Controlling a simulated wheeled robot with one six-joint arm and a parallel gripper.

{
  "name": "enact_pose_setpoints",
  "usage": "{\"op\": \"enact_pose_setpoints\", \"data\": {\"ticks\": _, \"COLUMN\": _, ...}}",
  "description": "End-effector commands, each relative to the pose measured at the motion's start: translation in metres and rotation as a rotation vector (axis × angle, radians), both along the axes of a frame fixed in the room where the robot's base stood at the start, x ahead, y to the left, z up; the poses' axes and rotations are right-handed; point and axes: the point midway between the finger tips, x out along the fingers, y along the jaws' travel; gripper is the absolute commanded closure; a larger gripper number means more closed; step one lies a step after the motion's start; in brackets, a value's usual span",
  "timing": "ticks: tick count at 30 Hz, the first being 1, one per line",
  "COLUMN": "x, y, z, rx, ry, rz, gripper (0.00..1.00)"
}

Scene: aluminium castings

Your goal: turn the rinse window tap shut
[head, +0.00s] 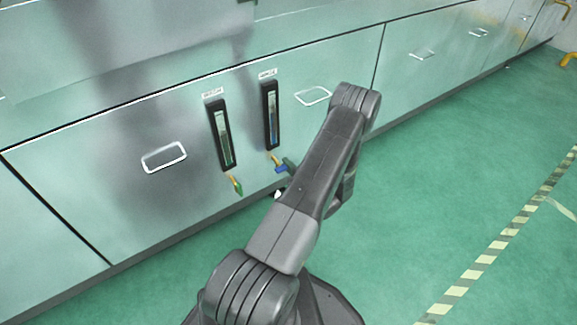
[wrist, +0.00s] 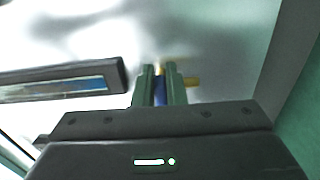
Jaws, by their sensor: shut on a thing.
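Two tall sight windows are set in the steel panel in the head view. The right window (head: 270,115) shows blue liquid, and below it is a brass tap (head: 275,158) with a blue handle (head: 281,169). The small labels above the windows are too blurred to read, so I cannot tell which says rinse. My gripper (wrist: 160,72) is shut on the blue handle, which shows between its greenish fingers in the wrist view (wrist: 160,92). A brass stub (wrist: 193,81) shows just right of the fingers. In the head view my arm hides most of the gripper.
The left window (head: 221,135) shows green liquid and has its own brass tap with a green handle (head: 238,188) hanging below it, close to the blue one. White-rimmed recessed pulls (head: 164,157) sit on the panels. The green floor (head: 450,170) is clear on the right.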

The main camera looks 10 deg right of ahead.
Motion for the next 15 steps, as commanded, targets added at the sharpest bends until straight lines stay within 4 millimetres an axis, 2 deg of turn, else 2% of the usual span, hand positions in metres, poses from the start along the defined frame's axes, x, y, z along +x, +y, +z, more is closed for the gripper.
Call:
{"op": "enact_pose_setpoints", "data": {"ticks": 1, "x": -0.0001, "y": 0.0000, "z": -0.0006, "rx": 0.001, "ry": 0.001, "rz": -0.001, "gripper": 1.00}}
{"op": "enact_pose_setpoints", "data": {"ticks": 2, "x": -0.0001, "y": 0.0000, "z": -0.0006, "rx": 0.001, "ry": 0.001, "rz": -0.001, "gripper": 0.83}}
{"op": "enact_pose_setpoints", "data": {"ticks": 4, "x": -0.0001, "y": 0.0000, "z": -0.0006, "rx": 0.001, "ry": 0.001, "rz": -0.001, "gripper": 0.69}}
{"op": "enact_pose_setpoints", "data": {"ticks": 5, "x": -0.0001, "y": 0.0000, "z": -0.0005, "rx": 0.001, "ry": 0.001, "rz": -0.001, "gripper": 0.67}}
{"op": "enact_pose_setpoints", "data": {"ticks": 15, "x": -0.0037, "y": -0.0018, "z": 0.0002, "rx": 0.000, "ry": 0.001, "rz": -0.002, "gripper": 0.67}}
